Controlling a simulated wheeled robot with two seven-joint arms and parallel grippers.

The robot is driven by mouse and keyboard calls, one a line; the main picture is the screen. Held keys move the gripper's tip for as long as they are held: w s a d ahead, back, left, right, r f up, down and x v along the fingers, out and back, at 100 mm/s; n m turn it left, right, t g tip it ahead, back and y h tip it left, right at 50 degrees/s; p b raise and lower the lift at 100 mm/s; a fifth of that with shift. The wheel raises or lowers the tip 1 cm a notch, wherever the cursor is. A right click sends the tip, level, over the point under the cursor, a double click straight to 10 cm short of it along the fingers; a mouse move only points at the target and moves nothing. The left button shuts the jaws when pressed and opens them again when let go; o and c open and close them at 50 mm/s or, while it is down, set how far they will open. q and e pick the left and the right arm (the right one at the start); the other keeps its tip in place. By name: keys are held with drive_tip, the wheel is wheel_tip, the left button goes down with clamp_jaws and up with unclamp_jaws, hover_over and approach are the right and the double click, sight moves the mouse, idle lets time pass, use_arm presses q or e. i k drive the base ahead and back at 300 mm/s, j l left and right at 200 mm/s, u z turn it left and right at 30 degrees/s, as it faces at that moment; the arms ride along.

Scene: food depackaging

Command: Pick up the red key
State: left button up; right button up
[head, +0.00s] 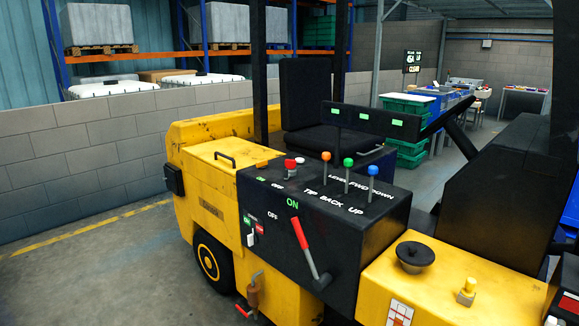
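No thing in the head view can be clearly told as the red key. Several red things show on the yellow forklift (215,145). A small red piece (242,311) sits low on its side, beside a brown fitting (253,294); it is too small to tell what it is. A red-topped round button (290,165) is on top of the black console (330,215). A lever with a red grip (299,234) leans on the console's side, by the words ON and OFF. Neither of my grippers is in view.
Levers with orange (326,156), green (348,162) and blue (373,170) knobs stand on the console. A block wall (80,150) runs behind the forklift. The floor (95,275) at left is clear. Green crates (408,135) and tables are at back right.

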sight(291, 164)
drive_tip(key=i+j+z, duration=0.15)
drive_tip(key=z, duration=0.5)
drive_tip(key=i+j+z, duration=0.15)
drive_tip(key=j, duration=0.2)
drive_tip(key=i+j+z, duration=0.15)
drive_tip(key=j, duration=0.25)
drive_tip(key=i+j+z, duration=0.15)
drive_tip(key=j, duration=0.2)
drive_tip(key=i+j, duration=0.1)
drive_tip(key=j, duration=0.4)
drive_tip(key=i+j+z, duration=0.15)
drive_tip(key=j, duration=0.4)
drive_tip(key=i+j, duration=0.1)
drive_tip(key=j, duration=0.4)
drive_tip(key=i+j+z, duration=0.15)
drive_tip(key=j, duration=0.35)
drive_tip(key=i+j, duration=0.1)
drive_tip(key=j, duration=0.55)
drive_tip(key=i+j, duration=0.1)
drive_tip(key=j, duration=1.25)
drive_tip(key=i, duration=0.05)
